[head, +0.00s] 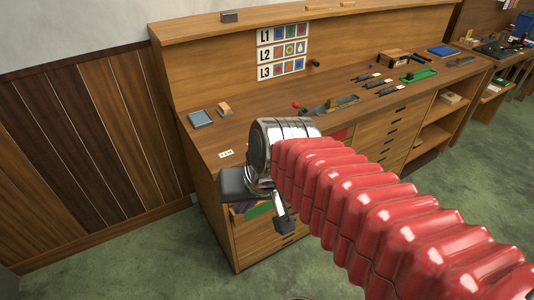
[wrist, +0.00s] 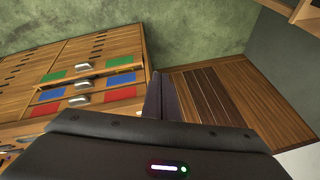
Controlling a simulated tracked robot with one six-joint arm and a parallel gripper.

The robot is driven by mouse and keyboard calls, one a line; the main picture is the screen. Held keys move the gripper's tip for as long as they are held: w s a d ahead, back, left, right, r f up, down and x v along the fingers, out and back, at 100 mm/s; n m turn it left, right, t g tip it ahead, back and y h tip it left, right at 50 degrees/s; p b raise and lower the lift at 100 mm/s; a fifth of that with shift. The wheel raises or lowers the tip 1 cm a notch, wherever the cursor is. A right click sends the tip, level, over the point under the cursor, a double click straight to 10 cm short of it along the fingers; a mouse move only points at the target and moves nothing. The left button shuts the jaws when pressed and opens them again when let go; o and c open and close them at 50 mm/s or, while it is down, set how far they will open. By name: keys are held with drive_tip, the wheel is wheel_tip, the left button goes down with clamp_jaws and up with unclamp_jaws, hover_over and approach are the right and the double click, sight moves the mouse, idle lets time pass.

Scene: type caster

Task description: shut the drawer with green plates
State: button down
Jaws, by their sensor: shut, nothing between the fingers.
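The drawer front with green plates (wrist: 120,61) shows at the left of the wrist view, with a silver handle (wrist: 83,68) between its two plates. In the head view a green plate (head: 258,211) shows low on the bench front, partly behind my gripper. How far that drawer stands out is hard to tell. My gripper (head: 285,224) points down in front of the bench's left end, shut and empty. In the wrist view its dark fingers (wrist: 161,84) lie right of the drawer fronts, and I see no contact with the handle.
Drawer fronts with blue plates (wrist: 118,79) and red plates (wrist: 122,94) sit beside the green one. The bench top (head: 245,135) holds small tools and blocks. Brown wall panelling (head: 110,130) stands at the left. Green floor (head: 185,245) is clear in front of it.

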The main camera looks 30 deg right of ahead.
drive_tip(key=s+n, duration=0.1)
drive_tip(key=s+r+n, duration=0.1)
drive_tip(key=s+n+h, duration=0.1)
drive_tip(key=shift+s+d+r+t, duration=0.15)
drive_tip(key=shift+s+r+t, duration=0.05)
drive_tip(key=shift+r+t, duration=0.2)
drive_tip(key=c, duration=2.5)
unclamp_jaws()
